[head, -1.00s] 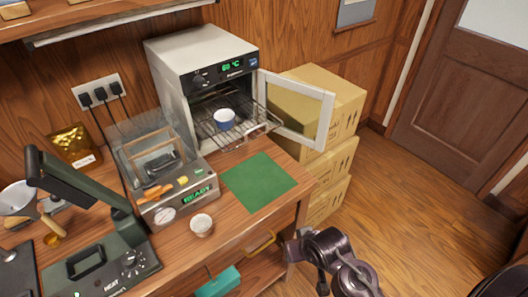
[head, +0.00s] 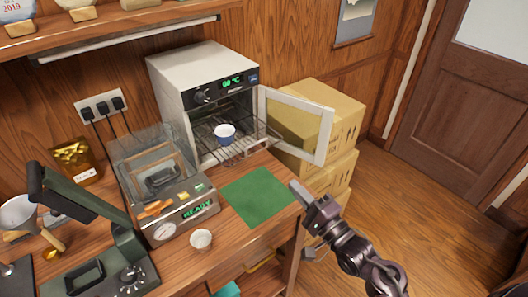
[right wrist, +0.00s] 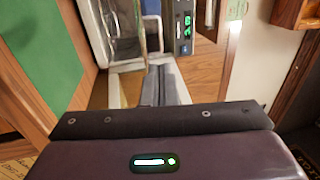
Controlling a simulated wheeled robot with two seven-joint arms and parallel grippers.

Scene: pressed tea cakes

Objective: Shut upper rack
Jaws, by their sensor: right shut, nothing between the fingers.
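The oven (head: 205,75) stands at the back of the bench with its glass door (head: 325,135) swung open to the right. Its wire upper rack (head: 246,148) sticks out of the front, and a blue and white cup (head: 224,139) stands on it. My right gripper (head: 297,190) is shut and empty, in front of the oven beside the green mat's right edge, apart from the rack. In the right wrist view its fingers (right wrist: 163,85) point toward the oven's display side (right wrist: 184,28). My left gripper is not in view.
The green mat (head: 258,195) lies bare before the oven. A press with a READY display (head: 175,222) and a small white cup (head: 201,240) are left of it. Cardboard boxes (head: 345,105) are stacked behind the open door. The floor at right is clear.

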